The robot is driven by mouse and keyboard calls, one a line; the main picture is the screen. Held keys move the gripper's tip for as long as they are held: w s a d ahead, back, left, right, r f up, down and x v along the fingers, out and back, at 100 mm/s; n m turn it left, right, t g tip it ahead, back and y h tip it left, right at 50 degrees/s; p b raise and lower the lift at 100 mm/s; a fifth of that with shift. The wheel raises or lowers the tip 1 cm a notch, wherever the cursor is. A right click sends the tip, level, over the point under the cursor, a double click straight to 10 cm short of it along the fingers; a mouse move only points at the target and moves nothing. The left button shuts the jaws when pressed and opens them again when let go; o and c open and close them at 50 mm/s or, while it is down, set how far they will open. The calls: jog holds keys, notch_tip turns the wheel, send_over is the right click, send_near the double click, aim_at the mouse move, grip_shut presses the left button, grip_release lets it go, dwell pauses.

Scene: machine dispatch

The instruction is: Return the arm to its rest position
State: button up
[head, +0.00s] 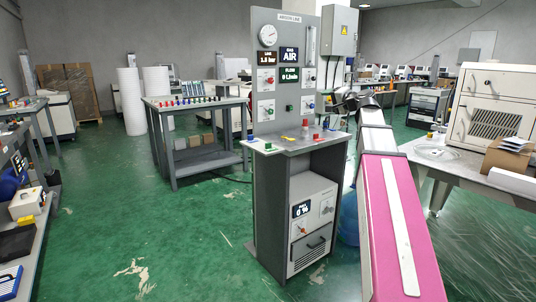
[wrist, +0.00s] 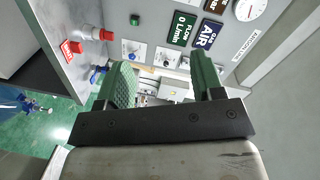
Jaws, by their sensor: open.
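My gripper (wrist: 163,80) is open in the wrist view, its two green fingers apart with nothing seen held between them. It faces the argon line panel (wrist: 155,40), which looks turned over in this view; whether a finger touches it I cannot tell. In the head view my pink and white arm reaches up from the bottom right, and its dark end is beside the right edge of the argon line panel (head: 262,112). The fingers are not clear there. The panel's displays read 1.8 bar, AIR and 0 L/min.
The station's grey shelf (head: 318,143) carries small red and yellow parts. A bench (head: 195,103) stands behind to the left. A table (head: 440,175) with a beige machine (head: 493,100) is on the right. Green floor (head: 130,230) is open at the left front.

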jog(key=s+a+f+n+g+h, duration=0.1)
jog(key=s+a+f+g, duration=0.15)
jog(key=f, duration=0.95)
jog(key=s+a+f+n+g+h, duration=0.1)
jog(key=s+a+f+g+h, duration=0.15)
jog(key=f, duration=0.85)
jog(key=s+a+f+n+g+h, duration=0.15)
jog(key=s+f, duration=0.25)
jog(key=f, duration=0.8)
jog(key=s+f+n+g+h, duration=0.3)
jog(key=s+f+g, duration=0.4)
jog(key=s+f, duration=1.2)
notch_tip(320, 180, down, 3)
jog(key=shift+s+d+f+h, duration=0.2)
jog(key=shift+d+h, duration=0.2)
jog(key=shift+h, duration=0.5)
